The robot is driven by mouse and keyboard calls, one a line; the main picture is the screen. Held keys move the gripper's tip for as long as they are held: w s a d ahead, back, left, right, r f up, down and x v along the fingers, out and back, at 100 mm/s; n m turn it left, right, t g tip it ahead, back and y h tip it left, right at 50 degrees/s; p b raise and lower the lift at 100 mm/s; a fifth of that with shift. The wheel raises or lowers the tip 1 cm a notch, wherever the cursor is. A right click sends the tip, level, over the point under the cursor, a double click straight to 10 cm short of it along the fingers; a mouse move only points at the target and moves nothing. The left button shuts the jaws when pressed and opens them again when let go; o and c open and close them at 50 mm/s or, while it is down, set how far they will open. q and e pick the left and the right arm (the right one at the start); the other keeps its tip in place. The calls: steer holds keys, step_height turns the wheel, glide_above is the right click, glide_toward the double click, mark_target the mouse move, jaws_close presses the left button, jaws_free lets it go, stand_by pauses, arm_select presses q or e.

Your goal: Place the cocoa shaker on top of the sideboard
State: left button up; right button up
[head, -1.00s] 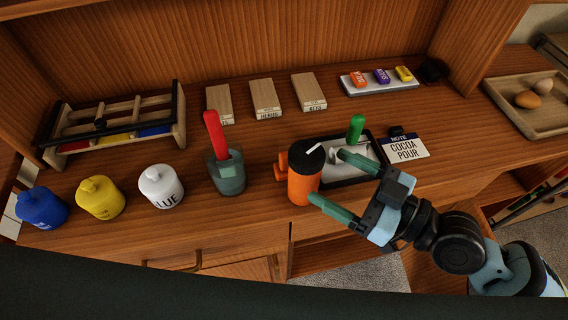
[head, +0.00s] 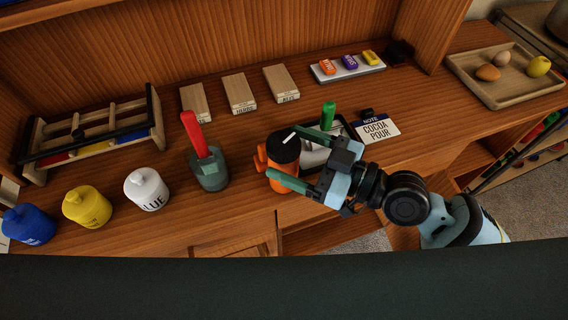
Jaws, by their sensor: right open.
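An orange shaker with a black lid and a white mark on top (head: 284,150) stands upright on the wooden sideboard (head: 225,215), near its front edge; it looks like the cocoa shaker, though no label on it is readable. An orange handle sticks out on its left. My left gripper is not in view.
Left are a red-handled item in a grey-green holder (head: 208,170) and white (head: 147,189), yellow (head: 87,207) and blue (head: 28,224) jars. An egg tray (head: 500,93) sits right.

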mark_target(274, 144)
steer(key=x, duration=0.2)
steer(key=p+x, duration=0.1)
steer(key=shift+w+a+r, duration=0.15)
steer(key=shift+a+r, duration=0.05)
steer(key=shift+r, duration=0.1)
steer(key=shift+w+a+f, duration=0.15)
steer(key=shift+a, duration=0.1)
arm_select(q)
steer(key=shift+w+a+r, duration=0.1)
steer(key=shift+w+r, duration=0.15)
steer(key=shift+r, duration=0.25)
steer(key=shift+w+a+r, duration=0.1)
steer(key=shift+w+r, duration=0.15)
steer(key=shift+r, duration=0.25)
arm_select(e)
steer(key=c, duration=1.6)
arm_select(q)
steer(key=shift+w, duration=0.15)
arm_select(e)
steer(key=shift+o, duration=0.2)
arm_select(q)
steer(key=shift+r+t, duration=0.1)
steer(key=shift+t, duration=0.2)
